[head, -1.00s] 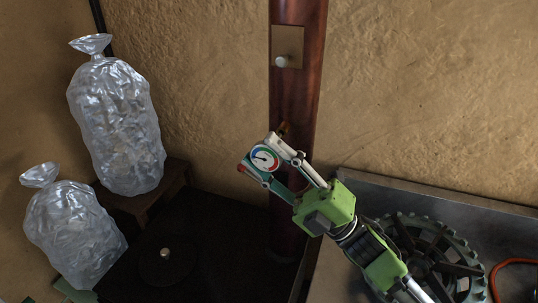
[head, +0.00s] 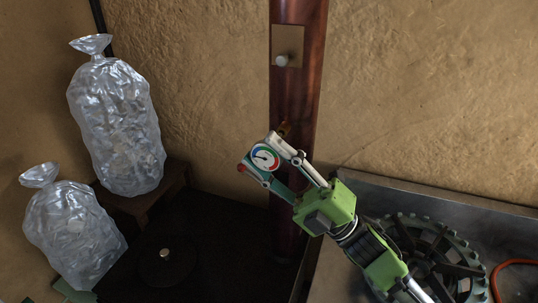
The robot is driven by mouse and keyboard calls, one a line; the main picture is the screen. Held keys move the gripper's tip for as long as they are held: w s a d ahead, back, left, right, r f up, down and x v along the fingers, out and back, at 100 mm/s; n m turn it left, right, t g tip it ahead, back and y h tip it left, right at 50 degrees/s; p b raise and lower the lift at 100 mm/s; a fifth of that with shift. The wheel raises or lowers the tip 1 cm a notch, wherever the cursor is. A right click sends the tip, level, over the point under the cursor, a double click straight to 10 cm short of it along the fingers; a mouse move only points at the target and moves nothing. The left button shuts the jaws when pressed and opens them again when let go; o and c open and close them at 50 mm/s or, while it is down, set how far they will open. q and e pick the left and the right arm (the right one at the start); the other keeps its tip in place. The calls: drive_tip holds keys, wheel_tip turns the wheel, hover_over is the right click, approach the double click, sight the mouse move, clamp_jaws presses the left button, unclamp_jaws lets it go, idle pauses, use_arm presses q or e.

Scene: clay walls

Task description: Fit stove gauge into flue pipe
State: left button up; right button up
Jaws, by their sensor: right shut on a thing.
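The stove gauge (head: 264,158) has a round white dial with a coloured band and a dark needle. My right gripper (head: 268,157) is shut on it and holds it in front of the flue pipe (head: 295,95). The pipe is a reddish-brown upright tube against the wall. A small orange-brown piece (head: 283,128) shows just above the gauge, at the pipe. I cannot tell whether the gauge touches the pipe, and its back is hidden. My left gripper is not in view.
A plate with a white knob (head: 282,60) sits high on the pipe. Two clear filled bags (head: 117,125) (head: 75,235) stand at left, near a dark stove top (head: 215,225).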

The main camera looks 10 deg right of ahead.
sight(281, 135)
drive_tip(key=shift+w+d+b, duration=0.4)
drive_tip(key=shift+w+d, duration=0.25)
drive_tip(key=shift+w, duration=0.3)
drive_tip(key=shift+w+d+b, duration=0.45)
drive_tip(key=shift+w+d, duration=0.2)
drive_tip(key=shift+w, duration=0.35)
drive_tip(key=shift+w+d+b, duration=0.4)
drive_tip(key=shift+w+d, duration=0.25)
drive_tip(key=shift+w, duration=0.3)
drive_tip(key=o, duration=1.2)
drive_tip(key=v, duration=1.2)
drive_tip(key=shift+s, duration=0.1)
drive_tip(key=shift+r, duration=0.15)
